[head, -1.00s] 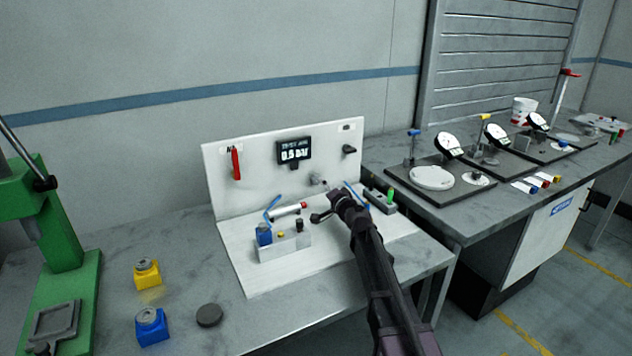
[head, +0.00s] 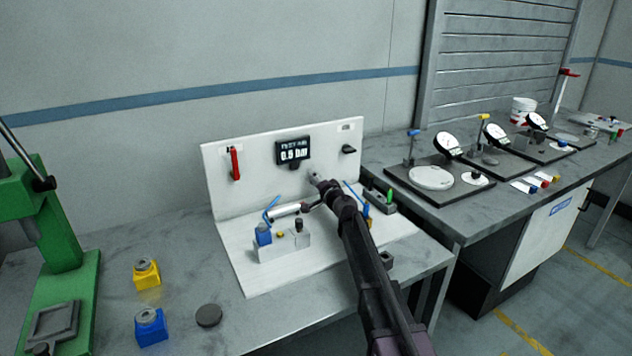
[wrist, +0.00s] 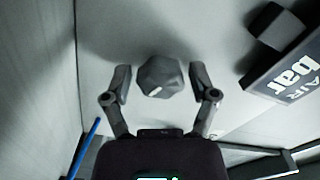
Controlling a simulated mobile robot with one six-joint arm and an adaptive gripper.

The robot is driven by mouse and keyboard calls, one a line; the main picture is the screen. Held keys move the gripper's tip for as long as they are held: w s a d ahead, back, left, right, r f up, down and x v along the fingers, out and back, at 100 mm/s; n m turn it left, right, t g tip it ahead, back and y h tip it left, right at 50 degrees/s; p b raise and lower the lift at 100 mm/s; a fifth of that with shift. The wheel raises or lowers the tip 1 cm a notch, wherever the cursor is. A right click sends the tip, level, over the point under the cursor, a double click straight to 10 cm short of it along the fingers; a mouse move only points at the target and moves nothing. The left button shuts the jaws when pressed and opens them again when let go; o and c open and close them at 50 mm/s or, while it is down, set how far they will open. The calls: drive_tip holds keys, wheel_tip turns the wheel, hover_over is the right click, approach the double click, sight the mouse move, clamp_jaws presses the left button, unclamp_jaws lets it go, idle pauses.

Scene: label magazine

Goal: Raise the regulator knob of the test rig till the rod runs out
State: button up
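The test rig's white panel (head: 225,190) carries a display (head: 293,151) that reads about 0.5 bar. A grey knob, seemingly the regulator knob (head: 314,177), sticks out of the panel right below the display. In the wrist view, this faceted knob (wrist: 160,77) lies between the fingertips, with a small gap on each side. My gripper (wrist: 160,84) is open around it, not touching. In the head view my gripper (head: 322,188) is just in front of the knob. A pale cylinder (head: 286,210) lies left of my gripper; its right end is hidden, and I cannot make out the rod.
A block with a blue part (head: 264,234) stands on the rig's base. The green press (head: 60,235) is far left. Dial-gauge stations (head: 432,178) stand on the right bench.

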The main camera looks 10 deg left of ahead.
drive_tip(key=c, duration=0.7)
drive_tip(key=shift+m, duration=1.6)
drive_tip(key=o, duration=1.2)
drive_tip(key=shift+c, duration=0.2)
drive_tip(key=shift+s, duration=0.1)
drive_tip(key=v, duration=1.2)
